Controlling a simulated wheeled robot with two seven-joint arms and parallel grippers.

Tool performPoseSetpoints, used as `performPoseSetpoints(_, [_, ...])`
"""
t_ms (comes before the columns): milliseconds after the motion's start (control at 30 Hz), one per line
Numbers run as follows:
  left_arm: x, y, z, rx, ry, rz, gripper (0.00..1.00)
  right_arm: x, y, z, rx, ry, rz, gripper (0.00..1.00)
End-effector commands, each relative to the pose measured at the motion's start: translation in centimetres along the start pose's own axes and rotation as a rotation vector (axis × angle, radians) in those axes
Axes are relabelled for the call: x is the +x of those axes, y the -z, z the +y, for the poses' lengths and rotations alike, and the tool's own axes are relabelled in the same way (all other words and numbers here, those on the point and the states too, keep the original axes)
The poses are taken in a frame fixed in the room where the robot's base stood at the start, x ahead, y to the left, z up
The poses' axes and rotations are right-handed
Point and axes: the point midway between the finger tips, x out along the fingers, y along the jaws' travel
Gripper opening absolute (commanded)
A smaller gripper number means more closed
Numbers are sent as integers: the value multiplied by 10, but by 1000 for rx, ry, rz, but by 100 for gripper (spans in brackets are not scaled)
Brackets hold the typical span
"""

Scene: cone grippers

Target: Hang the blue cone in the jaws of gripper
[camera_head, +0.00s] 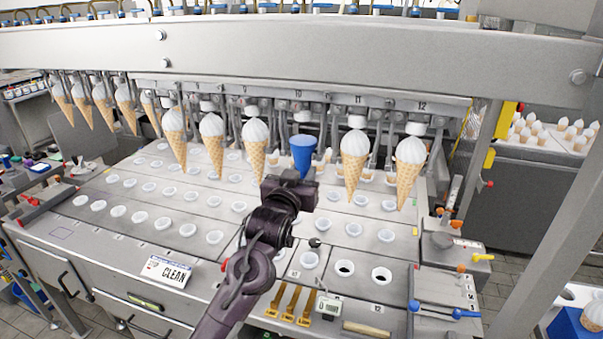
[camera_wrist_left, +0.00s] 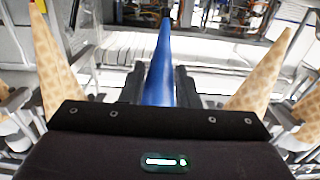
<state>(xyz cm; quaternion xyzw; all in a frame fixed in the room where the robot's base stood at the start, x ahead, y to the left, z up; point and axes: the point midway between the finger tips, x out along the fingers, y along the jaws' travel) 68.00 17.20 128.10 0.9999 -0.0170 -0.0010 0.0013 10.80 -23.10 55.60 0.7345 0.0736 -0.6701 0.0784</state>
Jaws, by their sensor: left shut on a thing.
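The blue cone (camera_head: 303,150) stands wide end up under the rail position marked 10, in the row of hanging cones. My left gripper (camera_head: 290,182) is just below and in front of it, and hides its lower part. In the left wrist view the blue cone (camera_wrist_left: 160,70) lies between the two dark fingers (camera_wrist_left: 159,88), which are shut on it. The machine's jaws (camera_head: 303,120) at position 10 are just above the cone's wide end. I cannot tell whether they touch it. My right gripper is not in view.
Ice-cream cones hang on both sides, the nearest at left (camera_head: 255,148) and right (camera_head: 354,165), with another (camera_head: 409,172) farther right. The metal beam (camera_head: 300,45) crosses above. The worktop below has rows of white cups, a CLEAN sign (camera_head: 168,271) and yellow tools (camera_head: 290,302).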

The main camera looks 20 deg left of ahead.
Motion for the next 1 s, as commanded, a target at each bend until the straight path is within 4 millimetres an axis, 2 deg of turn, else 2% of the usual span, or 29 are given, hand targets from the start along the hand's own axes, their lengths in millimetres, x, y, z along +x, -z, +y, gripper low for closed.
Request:
performPoseSetpoints(733, [0,-5,0,0,0,0,12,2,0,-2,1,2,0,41])
performPoseSetpoints(767, [0,-5,0,0,0,0,32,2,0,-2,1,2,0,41])
performPoseSetpoints(800, [0,-5,0,0,0,0,38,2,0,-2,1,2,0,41])
performPoseSetpoints(933, [0,-5,0,0,0,0,54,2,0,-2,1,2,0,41])
performPoseSetpoints(1000, [0,-5,0,0,0,0,54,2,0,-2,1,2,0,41])
